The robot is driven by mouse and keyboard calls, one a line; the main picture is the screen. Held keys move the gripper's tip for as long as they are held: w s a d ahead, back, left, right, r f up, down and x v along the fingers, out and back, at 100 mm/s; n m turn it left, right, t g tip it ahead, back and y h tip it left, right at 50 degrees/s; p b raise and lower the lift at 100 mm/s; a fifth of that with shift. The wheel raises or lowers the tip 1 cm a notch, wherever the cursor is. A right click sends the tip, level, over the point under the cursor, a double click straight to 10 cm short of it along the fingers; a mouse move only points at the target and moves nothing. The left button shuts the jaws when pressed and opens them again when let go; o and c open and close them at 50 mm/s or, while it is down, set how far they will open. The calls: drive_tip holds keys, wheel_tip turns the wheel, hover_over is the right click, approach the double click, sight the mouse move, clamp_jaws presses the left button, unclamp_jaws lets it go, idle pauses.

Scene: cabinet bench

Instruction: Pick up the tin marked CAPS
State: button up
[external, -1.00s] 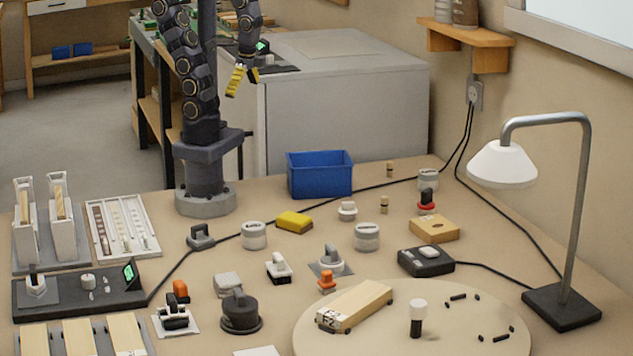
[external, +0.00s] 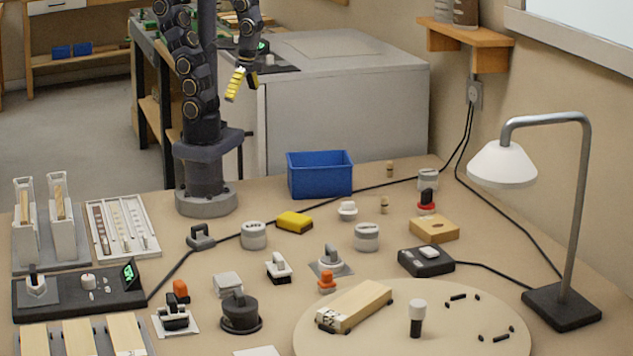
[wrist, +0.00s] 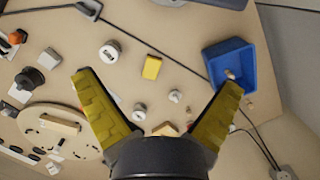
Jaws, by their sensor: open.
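My gripper (external: 243,86) is open and empty, raised high above the back of the bench. Its yellow fingers spread wide in the wrist view (wrist: 156,84). The lettering is too small to read, so I cannot tell which tin is marked CAPS.
A yellow block (external: 294,222) lies between the two nearer tins. A blue bin (external: 320,176) stands behind them. A black cable (external: 220,240) crosses the bench close to the left-of-centre tin. A lamp (external: 560,220) and round board (external: 460,335) occupy the right front.

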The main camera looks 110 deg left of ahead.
drive_tip(key=w+d+f+n+h, duration=0.1)
drive_tip(key=w+d+f+n, duration=0.4)
drive_tip(key=w+d+f, duration=0.4)
drive_tip(key=n+t+y, duration=0.2)
drive_tip(key=n, duration=0.6)
hover_over(254, 238)
drive_tip(key=s+a, duration=0.1)
drive_tip(key=s, duration=0.1)
wheel_tip(254, 238, down, 12)
drive_tip(key=shift+s+a+f, duration=0.1)
drive_tip(key=shift+a+f, duration=0.05)
drive_tip(key=shift+f, duration=0.6)
drive_tip(key=shift+w+a+f, duration=0.15)
drive_tip(key=shift+a+f, duration=0.05)
drive_tip(key=shift+f, duration=1)
drive_tip(key=shift+w+a+f, duration=0.1)
drive_tip(key=shift+a+f, duration=0.05)
drive_tip(key=shift+f, duration=1.1)
drive_tip(key=shift+w+a+f, duration=0.15)
drive_tip(key=shift+a+f, duration=0.05)
drive_tip(key=shift+f, duration=1)
drive_tip(key=shift+c, duration=0.3)
drive_tip(key=c, duration=1.1)
